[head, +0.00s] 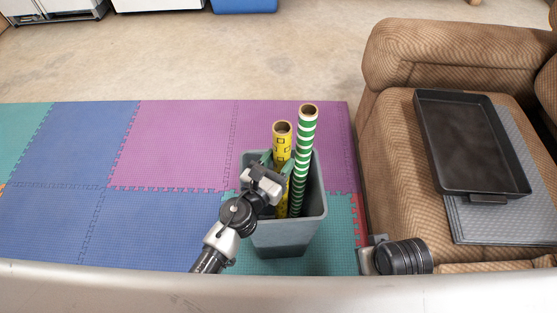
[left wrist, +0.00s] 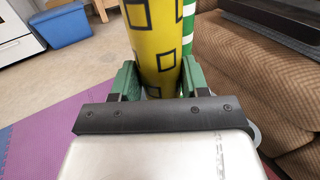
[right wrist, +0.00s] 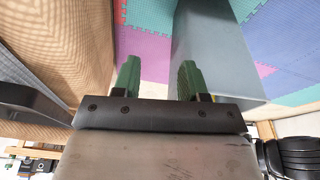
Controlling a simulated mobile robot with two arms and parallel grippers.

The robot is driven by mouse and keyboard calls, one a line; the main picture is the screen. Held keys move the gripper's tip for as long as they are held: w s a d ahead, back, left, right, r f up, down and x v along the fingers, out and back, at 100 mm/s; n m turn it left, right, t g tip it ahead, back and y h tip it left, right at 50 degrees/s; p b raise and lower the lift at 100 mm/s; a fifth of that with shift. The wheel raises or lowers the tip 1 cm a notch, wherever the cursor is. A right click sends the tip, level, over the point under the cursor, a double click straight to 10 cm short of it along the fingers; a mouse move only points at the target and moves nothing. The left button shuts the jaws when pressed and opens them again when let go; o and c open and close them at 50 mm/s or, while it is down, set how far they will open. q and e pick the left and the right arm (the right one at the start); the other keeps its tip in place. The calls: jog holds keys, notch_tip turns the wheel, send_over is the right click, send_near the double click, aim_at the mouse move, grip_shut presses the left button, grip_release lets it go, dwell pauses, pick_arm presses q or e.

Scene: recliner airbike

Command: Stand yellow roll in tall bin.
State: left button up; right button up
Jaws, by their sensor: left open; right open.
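The yellow roll (head: 282,142), patterned with dark squares, stands nearly upright inside the tall grey bin (head: 318,205), beside a green-and-white striped roll (head: 304,150). Its lower end is hidden in the bin. My left gripper (head: 274,178) is over the bin, its jaws open on either side of the yellow roll. The left wrist view shows the roll (left wrist: 158,45) between the green fingers (left wrist: 159,82), with the striped roll behind it. My right gripper (right wrist: 157,78) is open and empty in the right wrist view, with the bin's wall (right wrist: 215,50) beside it.
A brown recliner (head: 400,65) stands right of the bin, with a black tray (head: 470,140) and grey panels (head: 490,220) on its seat. Coloured foam mats (head: 170,145) cover the floor to the left, clear of objects. A blue box (left wrist: 62,25) lies at the back.

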pick_arm(q)
jog(key=o, duration=0.6)
jog(key=shift+c, duration=0.2)
jog(key=shift+s+a+f, duration=0.1)
jog(key=shift+s+a, duration=0.1)
jog(key=shift+s, duration=0.1)
jog(key=b+v, duration=0.2)
jog(key=v, duration=0.8)
pick_arm(e)
jog(key=v, duration=0.3)
jog(key=shift+s+r, duration=0.25)
jog(key=shift+r, duration=0.05)
